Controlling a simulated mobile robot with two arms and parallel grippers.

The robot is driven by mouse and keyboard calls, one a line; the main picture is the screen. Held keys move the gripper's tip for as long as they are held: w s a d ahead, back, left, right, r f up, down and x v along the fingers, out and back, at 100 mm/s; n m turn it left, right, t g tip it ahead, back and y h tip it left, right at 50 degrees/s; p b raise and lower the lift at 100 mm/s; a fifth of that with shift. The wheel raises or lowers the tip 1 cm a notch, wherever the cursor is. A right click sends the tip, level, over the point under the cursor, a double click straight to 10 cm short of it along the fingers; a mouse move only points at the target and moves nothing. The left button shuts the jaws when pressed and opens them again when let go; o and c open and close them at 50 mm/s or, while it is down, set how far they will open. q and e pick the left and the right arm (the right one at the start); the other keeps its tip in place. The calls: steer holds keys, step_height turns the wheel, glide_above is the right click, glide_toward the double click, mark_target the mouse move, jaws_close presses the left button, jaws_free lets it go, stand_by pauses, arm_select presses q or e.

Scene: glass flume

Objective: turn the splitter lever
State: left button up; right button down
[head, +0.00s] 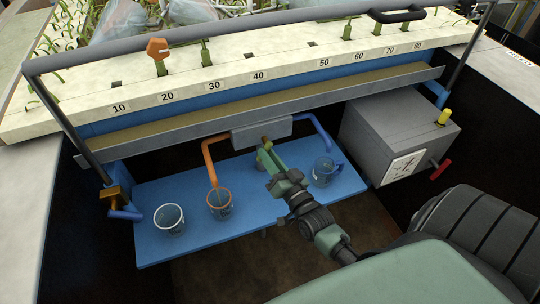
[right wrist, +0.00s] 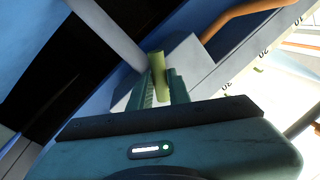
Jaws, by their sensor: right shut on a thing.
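The splitter lever is a short olive-yellow handle (head: 265,140) at the front of the grey splitter box (head: 280,127), under the flume's trough. My right gripper (head: 267,155) reaches up to it from below right. In the right wrist view the lever (right wrist: 157,62) stands between the two green fingers (right wrist: 161,86), and the gripper is shut on it. The fingers hide the lever's lower part. An orange pipe (head: 207,155) leaves the box to the left and a blue pipe (head: 318,125) to the right. My left gripper is not in view.
A blue shelf (head: 190,185) below bears a clear cup (head: 170,228), an orange-rimmed cup (head: 220,210) and a blue cup (head: 323,175). The right forearm passes close to the blue cup. A grey box (head: 385,130) with a red handle (head: 441,169) is at right.

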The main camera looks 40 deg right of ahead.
steer(key=shift+m, duration=0.5)
steer(key=c, duration=1.3)
jaws_free()
steer(key=s, duration=0.5)
steer(key=s+f, duration=0.1)
steer(key=s, duration=0.1)
steer(key=shift+s+a+b, duration=0.35)
